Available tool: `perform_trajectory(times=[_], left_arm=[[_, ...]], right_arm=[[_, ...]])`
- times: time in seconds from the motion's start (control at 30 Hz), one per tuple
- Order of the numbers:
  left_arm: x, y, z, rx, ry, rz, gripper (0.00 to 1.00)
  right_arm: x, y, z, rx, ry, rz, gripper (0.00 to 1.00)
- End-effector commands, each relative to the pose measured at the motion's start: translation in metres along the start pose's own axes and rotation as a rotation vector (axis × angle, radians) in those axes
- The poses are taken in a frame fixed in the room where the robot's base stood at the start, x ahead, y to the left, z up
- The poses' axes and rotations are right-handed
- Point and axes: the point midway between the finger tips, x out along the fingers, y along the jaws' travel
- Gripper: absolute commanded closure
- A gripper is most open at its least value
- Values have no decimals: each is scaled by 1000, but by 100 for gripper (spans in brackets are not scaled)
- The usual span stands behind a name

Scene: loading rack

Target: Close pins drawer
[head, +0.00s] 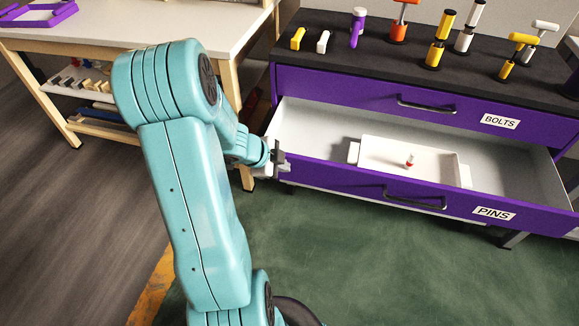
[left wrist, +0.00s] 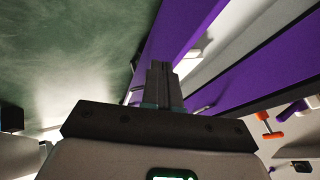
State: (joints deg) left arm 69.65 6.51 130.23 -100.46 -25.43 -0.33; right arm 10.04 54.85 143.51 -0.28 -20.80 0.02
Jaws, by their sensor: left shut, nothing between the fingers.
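The purple pins drawer (head: 360,187) is pulled out, below the shut bolts drawer (head: 370,90). It bears a PINS label (head: 493,213) and a dark bar handle (head: 414,198). A white tray (head: 380,147) with a small red and white piece (head: 410,160) lies in it. My left gripper (head: 284,162) is shut and empty, at the left end of the drawer front. In the left wrist view its fingers (left wrist: 160,72) overlap the purple front (left wrist: 175,35); I cannot tell whether they touch it. My right gripper is not in view.
Yellow, white, purple and orange tools stand on the dark cabinet top (head: 390,60). A pale workbench (head: 150,25) with a purple tray (head: 38,12) stands at the left. The green floor (head: 330,260) before the drawer is clear.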

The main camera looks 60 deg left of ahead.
Motion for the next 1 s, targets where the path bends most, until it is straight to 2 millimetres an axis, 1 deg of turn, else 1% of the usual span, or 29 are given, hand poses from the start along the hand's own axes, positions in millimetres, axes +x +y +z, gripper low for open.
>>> perform_trajectory(times=[0.03, 0.1, 0.3, 0.4, 0.43, 0.47, 0.63, 0.77, 1.0], left_arm=[[15, 4, 2, 0, 3, 2, 100], [30, 5, 2, 0, 3, 3, 100], [74, 6, 1, -1, 2, 2, 100], [93, 6, 0, -1, 2, 2, 100], [87, -4, -3, -2, 1, 0, 100], [88, -10, -3, -1, 0, 0, 100], [98, -26, -3, -2, 0, 1, 100], [102, -31, -2, -2, 0, 1, 100], [103, -31, -2, -3, -1, 1, 100]], right_arm=[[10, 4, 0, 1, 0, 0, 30], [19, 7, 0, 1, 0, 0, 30], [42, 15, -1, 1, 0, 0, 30], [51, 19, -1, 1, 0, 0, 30], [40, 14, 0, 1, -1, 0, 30], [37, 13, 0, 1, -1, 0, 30], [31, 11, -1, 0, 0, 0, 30], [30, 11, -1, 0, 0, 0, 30], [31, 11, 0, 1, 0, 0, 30]])
